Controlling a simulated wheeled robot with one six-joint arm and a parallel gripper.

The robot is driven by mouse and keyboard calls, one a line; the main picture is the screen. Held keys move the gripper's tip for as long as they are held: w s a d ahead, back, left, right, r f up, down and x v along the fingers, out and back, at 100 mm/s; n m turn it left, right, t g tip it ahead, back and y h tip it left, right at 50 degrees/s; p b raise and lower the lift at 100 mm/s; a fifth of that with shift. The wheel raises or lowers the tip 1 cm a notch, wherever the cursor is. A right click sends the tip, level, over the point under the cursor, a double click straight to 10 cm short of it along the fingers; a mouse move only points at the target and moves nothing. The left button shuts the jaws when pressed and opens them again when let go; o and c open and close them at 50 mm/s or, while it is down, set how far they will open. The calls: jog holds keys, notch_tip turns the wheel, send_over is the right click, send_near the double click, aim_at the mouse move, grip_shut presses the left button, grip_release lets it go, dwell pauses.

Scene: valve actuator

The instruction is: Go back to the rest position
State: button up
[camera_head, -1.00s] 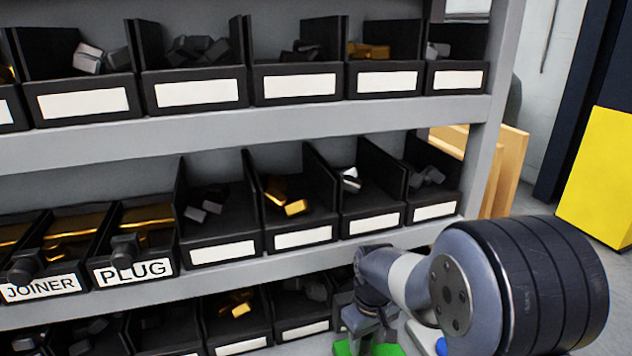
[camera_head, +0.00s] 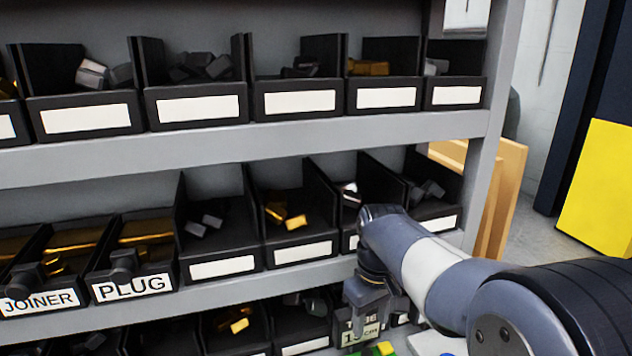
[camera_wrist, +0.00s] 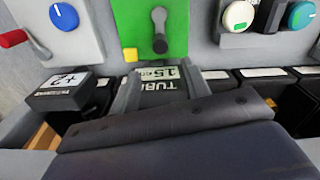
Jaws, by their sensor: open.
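My gripper (camera_head: 366,305) hangs at the end of my arm in front of the lower shelf, at the lower right of the head view. In the wrist view my gripper's two grey fingers (camera_wrist: 160,85) stand apart, with nothing seen between them but a bin labelled TUBE 15 (camera_wrist: 160,88) behind. A green plate (camera_wrist: 150,25) with a dark lever shows beyond the fingers, apart from them. In the head view only part of the green plate (camera_head: 383,349) shows, below the gripper.
Shelves (camera_head: 250,145) with several black bins fill the left and middle. Bins labelled JOINER (camera_head: 40,300) and PLUG (camera_head: 132,287) sit on the middle shelf. A yellow block (camera_head: 600,190) stands right.

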aim_at(369, 351)
notch_tip(369, 351, down, 11)
jog(key=shift+s+f, duration=0.1)
jog(key=shift+f, duration=0.05)
jog(key=shift+d+m, duration=0.15)
jog(key=shift+m, duration=0.25)
jog(key=shift+d+m, duration=0.3)
jog(key=shift+m, duration=0.45)
jog(key=shift+d+m, duration=0.25)
jog(key=shift+m, duration=0.5)
jog(key=shift+r, duration=0.2)
